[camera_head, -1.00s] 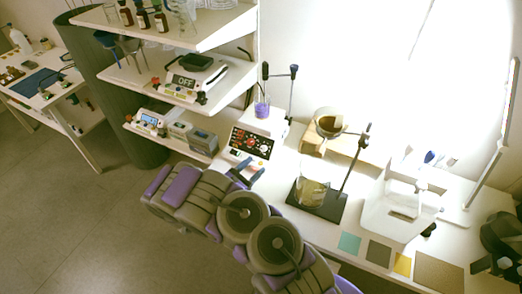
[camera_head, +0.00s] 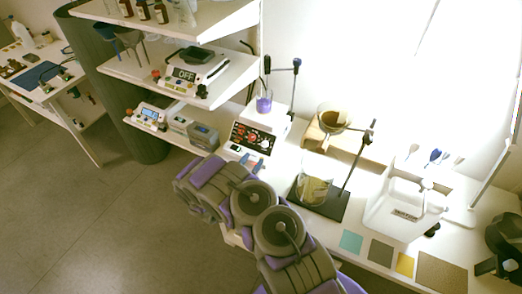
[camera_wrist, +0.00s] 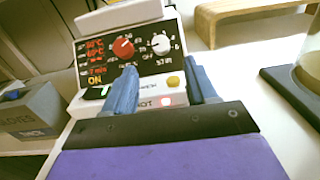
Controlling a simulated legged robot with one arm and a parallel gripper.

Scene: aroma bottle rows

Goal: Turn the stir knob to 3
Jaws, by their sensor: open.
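The stir knob (camera_wrist: 161,44) is the white dial on the right of the black panel, with STIR printed below it. I cannot tell exactly which mark it points to. A red knob (camera_wrist: 123,47) sits to its left. The panel belongs to the white stirrer hotplate (camera_head: 265,120), which carries a beaker of purple liquid (camera_head: 264,103). My gripper (camera_wrist: 162,84) is open and empty in front of the panel, its blue fingers apart. The stir knob shows beyond the gap between them, not touched. My gripper also shows in the head view (camera_head: 252,161), below the panel.
A stand with a glass vessel (camera_head: 314,188) is to the right. A grey box (camera_wrist: 28,112) stands to the left. A wooden stand (camera_wrist: 240,12) is behind at right.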

